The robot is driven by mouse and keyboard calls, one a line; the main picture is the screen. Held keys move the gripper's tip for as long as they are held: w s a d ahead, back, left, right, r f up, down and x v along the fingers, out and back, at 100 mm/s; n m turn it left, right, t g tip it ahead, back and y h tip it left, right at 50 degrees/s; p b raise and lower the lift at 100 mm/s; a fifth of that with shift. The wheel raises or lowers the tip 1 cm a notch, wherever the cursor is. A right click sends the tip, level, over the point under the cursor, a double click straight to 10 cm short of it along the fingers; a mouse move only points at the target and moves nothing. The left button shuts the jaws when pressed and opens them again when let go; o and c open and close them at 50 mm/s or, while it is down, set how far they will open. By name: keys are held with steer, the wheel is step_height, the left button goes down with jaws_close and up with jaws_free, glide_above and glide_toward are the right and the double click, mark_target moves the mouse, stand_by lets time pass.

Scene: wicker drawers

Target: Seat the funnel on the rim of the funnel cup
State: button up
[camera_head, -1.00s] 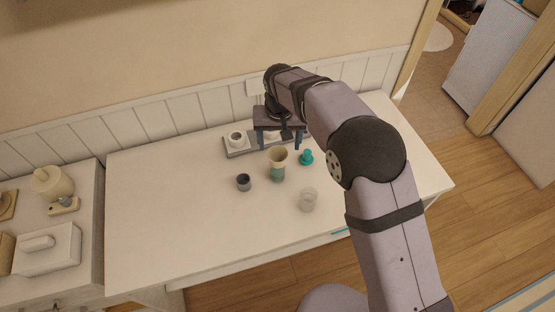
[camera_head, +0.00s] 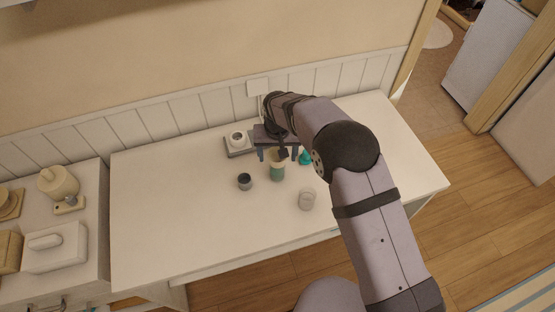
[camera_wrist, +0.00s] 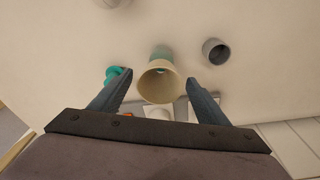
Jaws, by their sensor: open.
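The beige funnel (camera_wrist: 158,88) has its wide mouth up and sits at the top of the green funnel cup (camera_wrist: 161,51). In the head view the funnel (camera_head: 278,157) appears upright above the green cup (camera_head: 277,173). Whether it rests evenly on the rim cannot be told. My gripper (camera_wrist: 158,76) is open, with one finger on each side of the funnel in the wrist view, neither seen touching it. In the head view my gripper (camera_head: 278,153) is just behind and above the funnel, partly covering it.
A teal knobbed piece (camera_head: 305,157) stands close to the right of the cup. A dark grey cup (camera_head: 245,181) is at the left and a clear glass (camera_head: 306,200) in front. A grey-and-white device (camera_head: 238,142) stands behind. The table's left part is clear.

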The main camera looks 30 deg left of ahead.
mark_target(277, 160)
steer(key=shift+c, duration=0.6)
steer(key=c, duration=1)
steer(key=shift+r, duration=0.1)
step_height(277, 160, up, 9)
steer(key=b, duration=0.3)
steer(key=s+a+f+n+p, duration=0.4)
steer(key=s+a+f+n, duration=0.1)
steer(key=s+a, duration=0.3)
steer(key=shift+f+g+y, duration=0.15)
steer(key=shift+g+y, duration=0.15)
